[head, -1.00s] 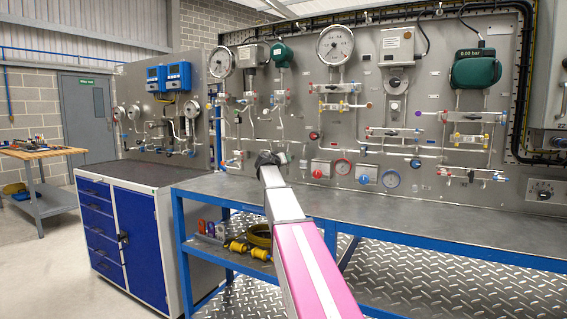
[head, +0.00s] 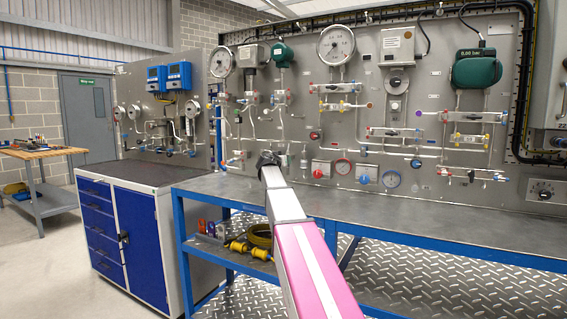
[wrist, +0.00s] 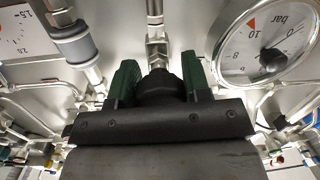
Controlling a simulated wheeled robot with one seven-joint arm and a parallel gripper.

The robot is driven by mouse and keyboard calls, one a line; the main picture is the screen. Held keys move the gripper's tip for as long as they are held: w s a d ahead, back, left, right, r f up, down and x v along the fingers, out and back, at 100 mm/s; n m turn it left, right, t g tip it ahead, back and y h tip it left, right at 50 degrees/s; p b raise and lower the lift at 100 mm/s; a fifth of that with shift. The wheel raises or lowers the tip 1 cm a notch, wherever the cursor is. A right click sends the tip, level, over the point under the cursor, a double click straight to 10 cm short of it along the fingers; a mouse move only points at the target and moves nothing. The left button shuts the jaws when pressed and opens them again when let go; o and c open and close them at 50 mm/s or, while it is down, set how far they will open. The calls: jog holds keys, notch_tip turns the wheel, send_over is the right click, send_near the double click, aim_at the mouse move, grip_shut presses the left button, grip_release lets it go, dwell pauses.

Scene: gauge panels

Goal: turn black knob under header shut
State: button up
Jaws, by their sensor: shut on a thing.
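In the wrist view a black knob (wrist: 160,90) sits between the two green fingertips of my gripper (wrist: 160,80). My gripper is shut on it, with one finger at each side. A metal fitting and pipe (wrist: 155,35) run up from behind the knob. My gripper's dark body hides the knob's lower part. In the head view the dark end of my arm (head: 267,159) is at the gauge panel, above the back of the bench. There the arm hides the knob, and the fingers cannot be made out.
A round bar gauge (wrist: 265,42) is close at the right of the wrist view, and a grey pipe fitting (wrist: 75,42) is at the left. In the head view the grey panel (head: 440,90) carries several gauges and valves. The steel bench top (head: 420,218) is largely clear.

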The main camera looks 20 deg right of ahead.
jog(key=o, duration=0.9)
jog(key=shift+a, duration=0.1)
jog(key=v, duration=1)
jog(key=shift+s+a, duration=0.2)
jog(key=shift+s, duration=0.15)
